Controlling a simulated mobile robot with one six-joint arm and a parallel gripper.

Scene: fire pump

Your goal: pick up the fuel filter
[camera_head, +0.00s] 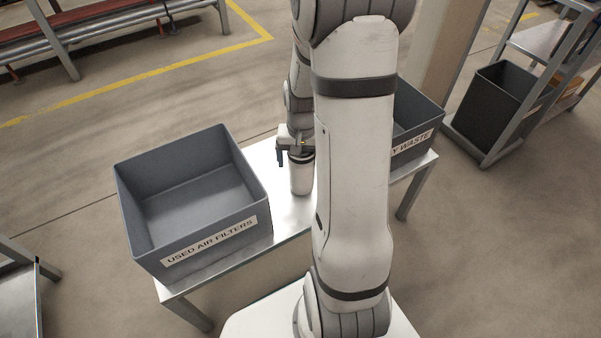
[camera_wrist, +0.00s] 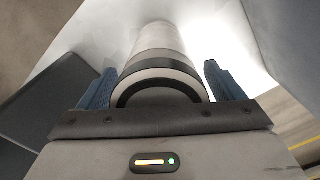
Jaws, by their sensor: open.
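The fuel filter (camera_head: 301,178) is a white cylinder with a dark band near its top. It stands upright on the metal table between two grey bins, partly hidden by my arm in the head view. In the wrist view the filter (camera_wrist: 158,65) lies between the two blue fingers of my gripper (camera_wrist: 160,90), with a gap at the right finger; the left finger is very close to it, and I cannot tell whether they touch. My gripper (camera_head: 294,150) is open at the filter's top in the head view.
A grey bin (camera_head: 137,220) labelled "USED AIR FILTERS" stands left of the filter on the table (camera_head: 237,260). Another grey bin (camera_head: 417,108), its label partly hidden, stands to the right. A shelf with a dark bin (camera_head: 490,105) is at the far right.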

